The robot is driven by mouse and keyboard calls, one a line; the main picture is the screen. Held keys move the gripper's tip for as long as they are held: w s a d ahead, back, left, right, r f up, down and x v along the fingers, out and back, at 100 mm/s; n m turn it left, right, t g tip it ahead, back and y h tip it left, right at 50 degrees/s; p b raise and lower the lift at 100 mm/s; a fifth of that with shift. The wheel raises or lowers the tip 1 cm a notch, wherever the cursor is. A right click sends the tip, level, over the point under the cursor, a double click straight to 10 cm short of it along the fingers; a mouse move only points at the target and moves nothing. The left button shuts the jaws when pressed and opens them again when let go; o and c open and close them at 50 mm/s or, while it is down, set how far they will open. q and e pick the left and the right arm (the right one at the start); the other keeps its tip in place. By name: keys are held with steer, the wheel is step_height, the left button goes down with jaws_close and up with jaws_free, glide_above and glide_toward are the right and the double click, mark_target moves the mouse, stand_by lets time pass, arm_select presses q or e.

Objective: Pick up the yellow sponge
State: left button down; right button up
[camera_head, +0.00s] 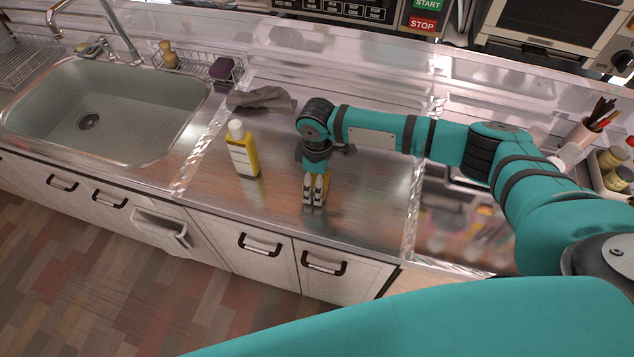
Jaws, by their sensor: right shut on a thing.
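My right gripper (313,204) points down at the metal counter, its fingers close together. It is shut on the yellow sponge (327,181). I cannot tell whether the sponge touches the counter (365,215). My left gripper is not in view.
A yellow bottle with a white cap (243,150) stands upright left of the gripper. A grey cloth (262,99) lies behind it. A sink (110,110) is at the left. The counter's front stretch is clear.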

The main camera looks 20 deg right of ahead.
steer(key=shift+r, duration=0.1)
steer(key=shift+r, duration=0.45)
step_height(320, 180, up, 2)
steer(key=shift+r+b, duration=0.1)
steer(key=shift+b, duration=0.35)
steer(key=s+a+r+b, duration=0.1)
steer(key=s+a+b, duration=0.1)
steer(key=s+a, duration=0.9)
steer(key=shift+s+r, duration=0.35)
